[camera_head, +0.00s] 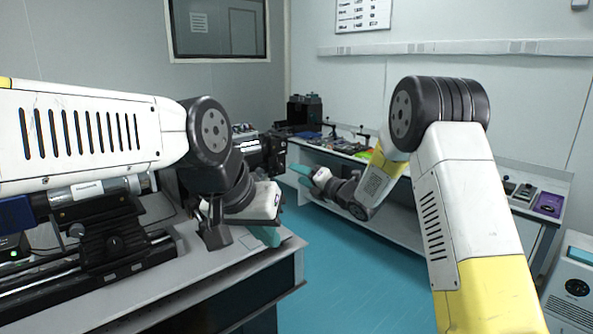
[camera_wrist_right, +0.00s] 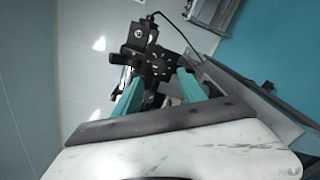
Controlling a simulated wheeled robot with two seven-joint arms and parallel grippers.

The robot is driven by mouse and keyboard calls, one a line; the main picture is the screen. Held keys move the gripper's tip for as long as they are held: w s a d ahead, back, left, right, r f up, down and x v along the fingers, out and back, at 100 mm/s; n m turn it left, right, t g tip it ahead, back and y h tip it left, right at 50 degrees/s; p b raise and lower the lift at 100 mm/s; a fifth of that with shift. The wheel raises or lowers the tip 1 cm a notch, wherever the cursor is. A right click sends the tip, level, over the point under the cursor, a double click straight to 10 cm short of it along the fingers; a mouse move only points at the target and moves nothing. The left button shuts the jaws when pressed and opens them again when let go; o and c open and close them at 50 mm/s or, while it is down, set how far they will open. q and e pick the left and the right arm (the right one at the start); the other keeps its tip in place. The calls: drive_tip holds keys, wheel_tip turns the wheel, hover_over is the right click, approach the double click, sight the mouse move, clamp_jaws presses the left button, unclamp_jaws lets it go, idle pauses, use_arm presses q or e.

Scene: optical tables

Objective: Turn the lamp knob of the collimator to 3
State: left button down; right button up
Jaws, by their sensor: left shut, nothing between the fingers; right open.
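A tube with a silver barrel and a blue end, which looks like the collimator (camera_head: 98,190), lies on a black mount and rail at the left of the head view, partly behind my left arm. A dark box with a small green light (camera_head: 14,252) stands at the left edge; I cannot make out a lamp knob or its numbers. My left gripper (camera_head: 270,235) is shut and empty over the near table's right corner, right of the collimator. My right gripper (camera_head: 303,175) is open and empty by the far table; its teal fingers show apart in the right wrist view (camera_wrist_right: 160,92).
The near table (camera_head: 262,268) carries the rail (camera_head: 105,268). Black instruments (camera_head: 262,150) stand behind my left gripper. The far table (camera_head: 390,232) holds a tall black device (camera_head: 305,112) and small parts. A black device with a cable (camera_wrist_right: 150,55) shows beyond my right fingers. Blue floor lies between.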

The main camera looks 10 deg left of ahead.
sight(282, 168)
drive_tip(key=x, duration=0.8)
drive_tip(key=shift+s+a, duration=0.1)
drive_tip(key=shift+s, duration=0.05)
drive_tip(key=shift+c, duration=0.4)
clamp_jaws()
